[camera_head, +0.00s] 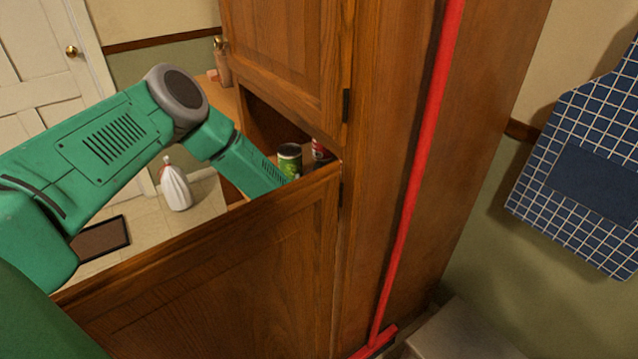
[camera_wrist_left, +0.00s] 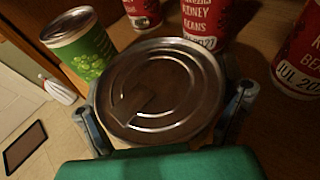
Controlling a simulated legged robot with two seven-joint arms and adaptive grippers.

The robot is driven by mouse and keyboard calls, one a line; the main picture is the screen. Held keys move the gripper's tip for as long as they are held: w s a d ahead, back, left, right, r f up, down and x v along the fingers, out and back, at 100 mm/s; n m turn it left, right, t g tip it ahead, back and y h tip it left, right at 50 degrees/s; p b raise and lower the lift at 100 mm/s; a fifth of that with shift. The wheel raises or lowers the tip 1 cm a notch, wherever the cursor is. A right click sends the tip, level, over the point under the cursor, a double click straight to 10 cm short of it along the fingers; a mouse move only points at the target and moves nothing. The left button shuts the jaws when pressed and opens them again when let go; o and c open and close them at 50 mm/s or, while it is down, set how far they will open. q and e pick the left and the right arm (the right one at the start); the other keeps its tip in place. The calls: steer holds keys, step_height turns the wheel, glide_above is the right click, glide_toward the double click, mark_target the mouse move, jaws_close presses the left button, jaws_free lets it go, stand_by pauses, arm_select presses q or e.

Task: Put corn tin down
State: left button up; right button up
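In the left wrist view, a tin (camera_wrist_left: 160,85) with a bare metal lid and pull tab stands between the two fingers of my left gripper (camera_wrist_left: 166,108). The fingers lie against its sides. Its label is hidden, so I cannot read whether it is corn. The wooden shelf (camera_wrist_left: 262,120) shows around it; I cannot tell whether its base touches the wood. In the head view, my left arm reaches over a cabinet door into the cupboard, and the door hides the gripper. My right gripper is in neither view.
A green-labelled tin (camera_wrist_left: 88,48) stands left of the held tin. Red kidney-bean tins (camera_wrist_left: 203,20) stand behind and to the right (camera_wrist_left: 302,58). The open cabinet door (camera_head: 215,275) stands in front. A red broom handle (camera_head: 415,165) leans on the cabinet.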

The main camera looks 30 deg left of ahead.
arm_select(q)
steer(key=shift+d+r, duration=0.1)
steer(key=shift+d, duration=0.1)
steer(key=shift+r, duration=0.2)
steer(key=r, duration=0.8)
steer(key=shift+a+r, duration=0.3)
steer(key=shift+r, duration=0.1)
steer(key=shift+d+r, duration=0.1)
steer(key=shift+r, duration=0.2)
steer(key=shift+d, duration=0.15)
